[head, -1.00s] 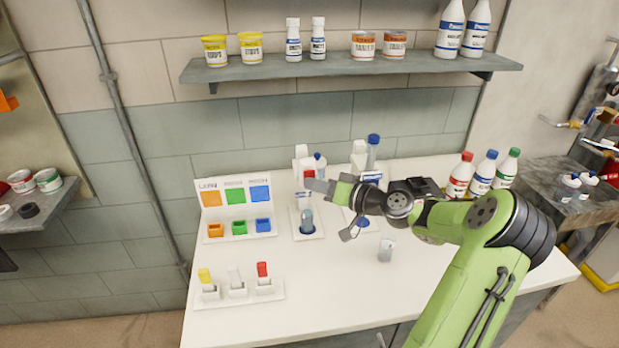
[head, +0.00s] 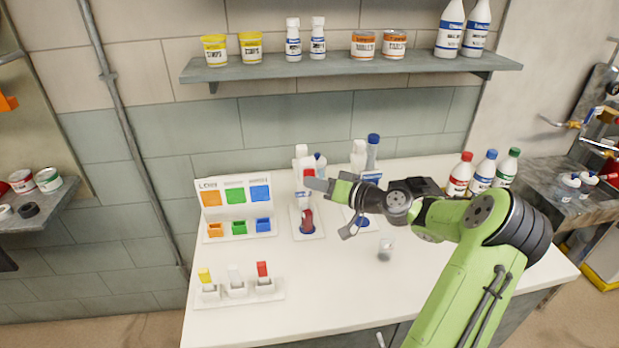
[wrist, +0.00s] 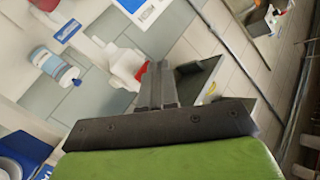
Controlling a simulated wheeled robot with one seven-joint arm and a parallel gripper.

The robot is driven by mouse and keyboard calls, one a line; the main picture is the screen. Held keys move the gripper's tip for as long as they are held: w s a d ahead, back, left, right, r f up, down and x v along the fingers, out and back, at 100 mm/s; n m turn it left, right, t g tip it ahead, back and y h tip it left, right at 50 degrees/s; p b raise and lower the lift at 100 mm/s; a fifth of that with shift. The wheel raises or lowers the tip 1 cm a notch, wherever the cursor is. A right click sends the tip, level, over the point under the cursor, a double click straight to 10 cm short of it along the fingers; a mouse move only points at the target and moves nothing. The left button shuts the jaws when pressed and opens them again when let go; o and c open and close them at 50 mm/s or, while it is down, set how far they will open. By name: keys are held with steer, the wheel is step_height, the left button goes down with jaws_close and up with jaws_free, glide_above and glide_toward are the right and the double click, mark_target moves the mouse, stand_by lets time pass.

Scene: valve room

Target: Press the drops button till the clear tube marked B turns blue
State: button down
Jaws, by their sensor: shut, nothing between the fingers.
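A white dispenser (head: 302,154) with a red button (head: 309,173) stands at the back middle of the bench. Below it, a tube (head: 307,219) holding red stands upright on a white base with a blue ring; I cannot read a B on it. My gripper (head: 316,185) is shut and empty, its tips at the red button. In the wrist view, my fingers (wrist: 158,72) point at the white dispenser (wrist: 123,62) and its red button (wrist: 142,74). Touching or just apart, I cannot tell.
A second dispenser with a blue-capped bottle (head: 373,150) stands right of it. A clear cup (head: 385,248) stands below my forearm. A colour chart (head: 235,200) is at left, a rack of strips (head: 237,292) in front. Several capped bottles (head: 482,172) stand at right. The front middle is clear.

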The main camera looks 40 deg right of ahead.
steer(key=shift+s+a+b, duration=0.3)
steer(key=shift+s+a, duration=0.1)
steer(key=shift+s, duration=0.3)
steer(key=shift+s+f, duration=0.1)
steer(key=s, duration=0.1)
steer(key=s+a+b, duration=0.1)
steer(key=s, duration=0.1)
steer(key=s+a, duration=0.1)
steer(key=shift+s+a+b, duration=0.1)
steer(key=shift+s+b, duration=0.1)
steer(key=shift+b, duration=0.15)
stand_by(0.4)
